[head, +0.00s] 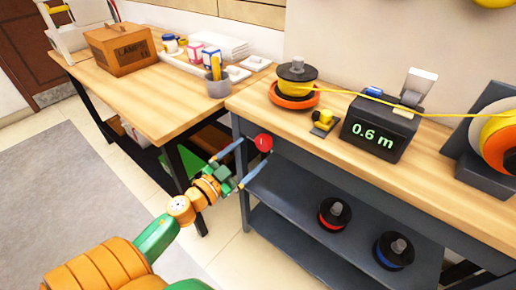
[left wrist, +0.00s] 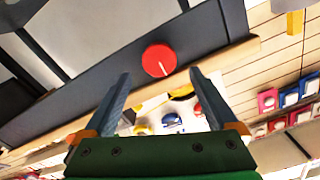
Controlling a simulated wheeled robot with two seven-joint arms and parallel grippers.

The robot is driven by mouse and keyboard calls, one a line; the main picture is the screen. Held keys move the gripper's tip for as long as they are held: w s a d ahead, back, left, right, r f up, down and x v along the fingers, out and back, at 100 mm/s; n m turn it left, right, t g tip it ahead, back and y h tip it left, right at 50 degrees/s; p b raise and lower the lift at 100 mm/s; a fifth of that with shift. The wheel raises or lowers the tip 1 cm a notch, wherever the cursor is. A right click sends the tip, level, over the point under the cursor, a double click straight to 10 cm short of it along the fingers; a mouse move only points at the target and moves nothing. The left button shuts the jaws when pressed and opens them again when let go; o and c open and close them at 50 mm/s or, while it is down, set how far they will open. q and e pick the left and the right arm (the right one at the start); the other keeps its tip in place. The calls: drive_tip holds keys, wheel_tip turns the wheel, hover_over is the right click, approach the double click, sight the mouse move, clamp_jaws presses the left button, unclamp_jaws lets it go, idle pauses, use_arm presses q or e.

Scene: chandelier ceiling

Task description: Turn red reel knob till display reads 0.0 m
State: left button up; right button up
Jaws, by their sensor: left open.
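The red reel knob (head: 263,142) sits on the dark front edge of the reel bench. In the left wrist view the knob (left wrist: 158,60) is a round red disc with a pale pointer line. My left gripper (head: 256,157) is open, its two blue-grey fingers spread on either side of the knob's direction. In the wrist view the knob lies just beyond and between the fingertips (left wrist: 159,74), and I see no contact. The display (head: 372,128) on the bench reads 0.6 m in green. My right gripper is not in view.
A reel with yellow line (head: 294,88) stands on the bench, its line running right past the display to a larger reel (head: 499,140). Spools with red (head: 334,214) and blue (head: 394,250) rest on the lower shelf.

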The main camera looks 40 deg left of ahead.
sight(262, 147)
use_arm(q)
drive_tip(key=w, duration=0.4)
drive_tip(key=shift+w+d, duration=0.2)
drive_tip(key=shift+w, duration=0.05)
drive_tip(key=c, duration=1.4)
drive_tip(key=shift+o, duration=0.2)
drive_tip(key=shift+f, duration=0.1)
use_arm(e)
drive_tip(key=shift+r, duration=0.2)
use_arm(q)
drive_tip(key=m, duration=0.5)
drive_tip(key=shift+d, duration=0.1)
drive_tip(key=m, duration=0.5)
drive_tip(key=shift+f, duration=0.15)
drive_tip(key=m, duration=0.6)
drive_tip(key=shift+f+m, duration=0.1)
drive_tip(key=shift+m, duration=0.3)
drive_tip(key=m+b, duration=0.1)
drive_tip(key=m, duration=0.4)
drive_tip(key=shift+m, duration=0.3)
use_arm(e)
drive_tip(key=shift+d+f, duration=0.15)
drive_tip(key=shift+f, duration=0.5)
